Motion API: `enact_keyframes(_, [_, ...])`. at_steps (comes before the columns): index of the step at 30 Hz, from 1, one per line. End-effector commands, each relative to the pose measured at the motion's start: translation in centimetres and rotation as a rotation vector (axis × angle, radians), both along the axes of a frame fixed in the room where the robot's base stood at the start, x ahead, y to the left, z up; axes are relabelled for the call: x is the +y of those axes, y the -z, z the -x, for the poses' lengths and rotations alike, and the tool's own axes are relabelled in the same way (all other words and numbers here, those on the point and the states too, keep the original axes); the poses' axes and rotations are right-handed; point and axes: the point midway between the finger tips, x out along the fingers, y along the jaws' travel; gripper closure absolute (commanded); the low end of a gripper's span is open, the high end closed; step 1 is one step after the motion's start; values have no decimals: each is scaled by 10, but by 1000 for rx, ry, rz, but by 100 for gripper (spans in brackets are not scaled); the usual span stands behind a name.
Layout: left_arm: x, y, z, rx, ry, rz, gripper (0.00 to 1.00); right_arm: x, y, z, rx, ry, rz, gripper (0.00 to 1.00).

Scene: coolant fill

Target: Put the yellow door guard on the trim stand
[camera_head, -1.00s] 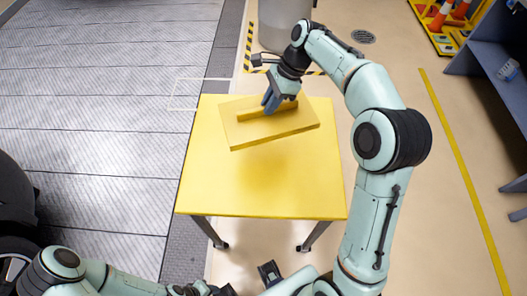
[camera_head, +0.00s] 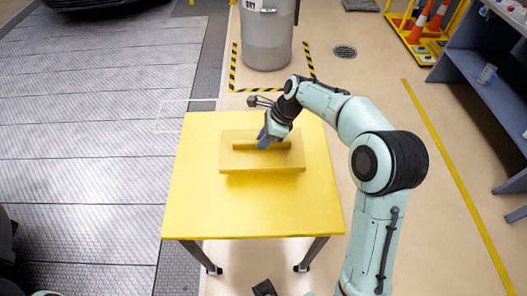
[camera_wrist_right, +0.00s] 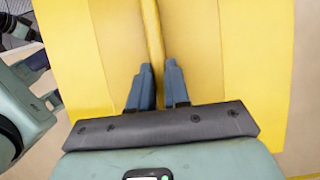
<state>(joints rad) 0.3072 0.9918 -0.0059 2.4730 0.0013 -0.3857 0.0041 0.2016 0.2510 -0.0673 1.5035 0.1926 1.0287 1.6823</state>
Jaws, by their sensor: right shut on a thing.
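The yellow door guard (camera_head: 285,162) is a flat rectangular panel with a raised bar along its top. In the head view it is over the middle and far part of the yellow-topped trim stand (camera_head: 215,215), nearly level, with a dark shadow under its near edge. I cannot tell whether it touches the top. My right gripper (camera_head: 264,141) is shut on the guard's raised bar. In the right wrist view the blue fingers (camera_wrist_right: 159,85) close around the bar, with the guard's yellow panel (camera_wrist_right: 215,50) on both sides. I cannot make out my left gripper.
A grey bin (camera_head: 266,40) stands behind the stand, inside black-and-yellow floor tape. A shelf unit (camera_head: 480,85) and a yellow rack with orange cones (camera_head: 418,25) are on the right. Bare stand top surrounds the guard.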

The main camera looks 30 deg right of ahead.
Motion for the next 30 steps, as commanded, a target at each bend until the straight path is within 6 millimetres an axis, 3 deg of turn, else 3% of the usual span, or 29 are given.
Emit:
enact_keyframes(11, [0, 10, 2, 2, 0, 0, 57, 0, 54, 0, 2, 0, -1, 100])
enact_keyframes(23, [0, 10, 2, 2, 0, 0, 57, 0, 59, 0, 0, 0, 0, 100])
enact_keyframes(24, [0, 10, 2, 2, 0, -1, 57, 0, 60, 0, 0, 0, 0, 80])
enact_keyframes(26, [0, 10, 2, 2, 0, -1, 57, 0, 60, 0, 0, 0, 0, 61])
enact_keyframes(30, [0, 10, 2, 2, 0, -1, 57, 0, 60, 0, 0, 0, 0, 58])
